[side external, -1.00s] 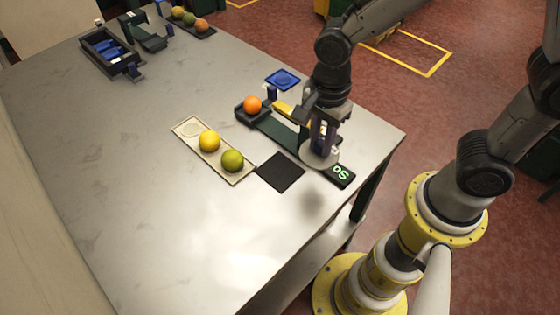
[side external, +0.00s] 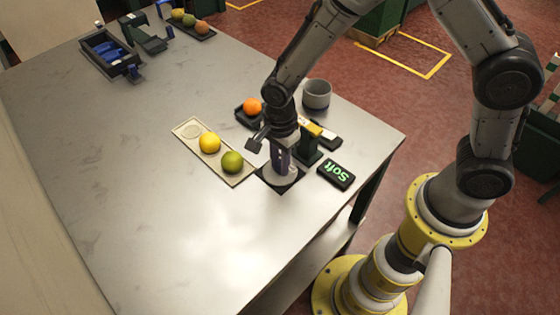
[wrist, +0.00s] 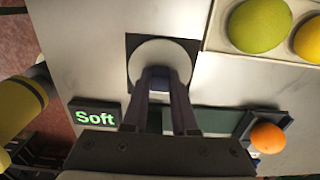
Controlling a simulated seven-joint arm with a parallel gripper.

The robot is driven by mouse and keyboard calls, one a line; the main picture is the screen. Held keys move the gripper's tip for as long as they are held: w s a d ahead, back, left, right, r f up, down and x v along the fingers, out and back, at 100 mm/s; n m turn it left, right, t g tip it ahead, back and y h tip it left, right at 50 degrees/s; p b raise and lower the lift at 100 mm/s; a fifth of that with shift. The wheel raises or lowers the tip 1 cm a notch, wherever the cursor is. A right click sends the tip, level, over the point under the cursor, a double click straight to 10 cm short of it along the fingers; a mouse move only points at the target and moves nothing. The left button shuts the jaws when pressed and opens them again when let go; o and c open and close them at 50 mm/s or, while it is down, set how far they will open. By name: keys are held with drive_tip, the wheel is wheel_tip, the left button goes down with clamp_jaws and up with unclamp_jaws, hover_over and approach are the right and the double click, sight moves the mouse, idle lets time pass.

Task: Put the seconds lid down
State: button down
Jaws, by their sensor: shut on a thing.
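The seconds lid is a pale round disc (side external: 279,177) with a blue knob. My gripper (side external: 281,163) is shut on the knob, pointing down from above. The lid is level over the dark square mat (side external: 292,187), covering most of it. In the wrist view the lid (wrist: 163,57) lies inside the outline of the mat (wrist: 133,42), and my fingers (wrist: 166,85) close on its knob. I cannot tell whether the lid's underside touches the mat. A grey round pot (side external: 317,95) stands open at the far table edge.
A tray (side external: 187,129) with a yellow and a green fruit is just left of the mat. A display reading "Soft" (side external: 336,174) is to the right. An orange (side external: 252,106) sits in a dark cradle behind my gripper. The near table is clear.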

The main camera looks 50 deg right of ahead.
drive_tip(key=shift+f, duration=0.15)
drive_tip(key=c, duration=0.7)
unclamp_jaws()
wheel_tip(320, 180, up, 12)
drive_tip(key=s+d+r+n+t, duration=0.3)
drive_tip(key=s+d+r+n, duration=0.45)
drive_tip(key=r, duration=0.35)
drive_tip(key=s+d+r+n+t, duration=0.2)
drive_tip(key=s+d+n, duration=0.4)
drive_tip(key=s+n, duration=0.4)
drive_tip(key=shift+s+d+t, duration=0.25)
drive_tip(key=shift+s+t, duration=0.05)
drive_tip(key=shift+s, duration=0.1)
drive_tip(key=shift+n, duration=0.25)
